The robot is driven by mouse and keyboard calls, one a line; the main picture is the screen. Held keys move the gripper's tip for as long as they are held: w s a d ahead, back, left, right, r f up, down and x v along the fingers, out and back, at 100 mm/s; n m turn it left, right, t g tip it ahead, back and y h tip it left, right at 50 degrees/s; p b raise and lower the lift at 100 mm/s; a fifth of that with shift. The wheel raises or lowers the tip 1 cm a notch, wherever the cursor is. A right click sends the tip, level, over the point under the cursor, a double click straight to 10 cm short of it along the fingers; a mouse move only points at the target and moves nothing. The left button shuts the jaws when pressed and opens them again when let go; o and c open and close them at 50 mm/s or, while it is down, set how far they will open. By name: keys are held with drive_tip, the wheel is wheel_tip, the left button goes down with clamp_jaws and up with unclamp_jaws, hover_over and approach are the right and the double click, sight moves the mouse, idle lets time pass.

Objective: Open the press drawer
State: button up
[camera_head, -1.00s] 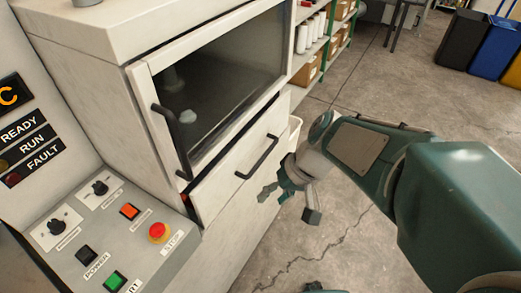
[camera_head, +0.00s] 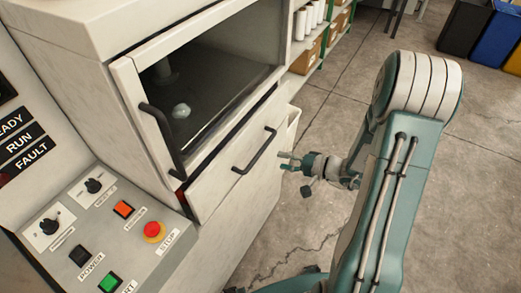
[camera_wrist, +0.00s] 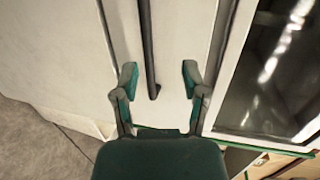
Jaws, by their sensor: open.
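The press drawer (camera_head: 222,190) is a pale panel below the press window, with a dark bar handle (camera_head: 255,151) across it. The drawer front looks shut or nearly flush; I cannot tell exactly. My gripper (camera_head: 286,160) is to the right of the handle in the head view, apart from it. In the wrist view my gripper (camera_wrist: 160,80) is open, with one teal-tipped finger on each side of the dark handle (camera_wrist: 148,45). The handle's lower end shows between the fingertips. Neither finger is seen touching it.
A window door (camera_head: 215,85) with its own dark vertical handle (camera_head: 163,140) sits above the drawer. A control panel (camera_head: 100,240) with a red stop button (camera_head: 154,231) stands at left. Shelves (camera_head: 305,60) and bins (camera_head: 465,28) are behind.

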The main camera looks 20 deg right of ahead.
sight(260, 151)
drive_tip(key=shift+m+t+h, duration=0.5)
drive_tip(key=shift+m+t, duration=0.1)
drive_tip(key=shift+t, duration=0.2)
drive_tip(key=w+a+f, duration=0.1)
drive_tip(key=w, duration=0.1)
drive_tip(key=w+a+f, duration=0.2)
drive_tip(key=w, duration=0.1)
drive_tip(key=w+a+f, duration=0.1)
drive_tip(key=w+a, duration=0.1)
drive_tip(key=w, duration=0.1)
drive_tip(key=shift+w+a+f, duration=0.1)
drive_tip(key=shift+w+f, duration=0.1)
drive_tip(key=shift+w, duration=0.05)
clamp_jaws()
